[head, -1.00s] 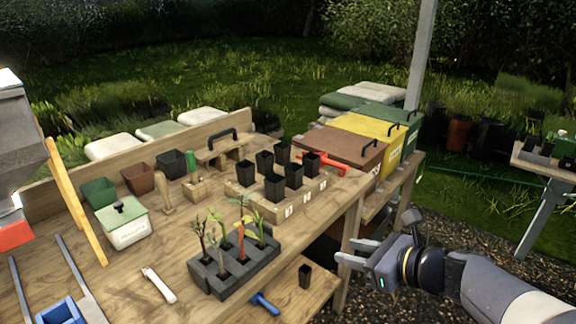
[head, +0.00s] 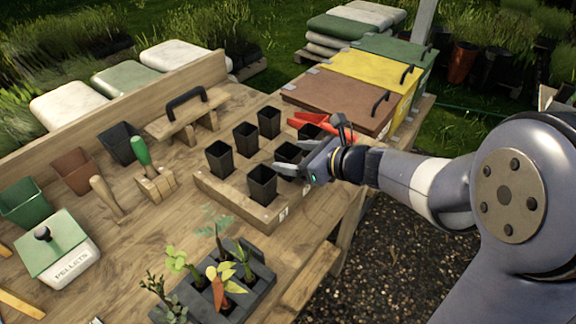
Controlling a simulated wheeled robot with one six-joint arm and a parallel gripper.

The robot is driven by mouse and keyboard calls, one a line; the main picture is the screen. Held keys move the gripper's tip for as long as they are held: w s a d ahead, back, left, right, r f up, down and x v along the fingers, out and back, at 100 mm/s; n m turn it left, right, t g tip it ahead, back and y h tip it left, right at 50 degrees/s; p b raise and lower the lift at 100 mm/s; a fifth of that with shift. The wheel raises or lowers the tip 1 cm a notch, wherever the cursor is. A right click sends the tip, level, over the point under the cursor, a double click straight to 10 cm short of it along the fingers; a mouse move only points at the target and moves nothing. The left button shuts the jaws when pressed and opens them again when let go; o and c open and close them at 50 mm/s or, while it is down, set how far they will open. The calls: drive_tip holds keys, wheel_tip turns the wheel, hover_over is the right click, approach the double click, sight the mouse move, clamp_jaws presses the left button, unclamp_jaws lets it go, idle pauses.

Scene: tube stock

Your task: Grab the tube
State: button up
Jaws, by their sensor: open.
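Several black square tubes stand upright in two rows in a wooden rack (head: 228,205) on the bench. The back row holds tubes at its far end (head: 269,122), middle (head: 245,138) and near end (head: 220,158). The front row has a near tube (head: 262,184), a middle tube (head: 287,153) and a far tube (head: 308,131), partly hidden behind my gripper. My gripper (head: 289,160) is open, its fingers pointing left at the front row by the middle tube. I cannot tell whether they are around it or in front of it.
A dark tray with seedlings (head: 262,272) stands near the rack. A red tool (head: 300,120) lies behind the rack. Brown, yellow and green lidded bins (head: 335,98) stand beyond.

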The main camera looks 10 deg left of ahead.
drive_tip(key=shift+x, duration=1.2)
drive_tip(key=c, duration=1.1)
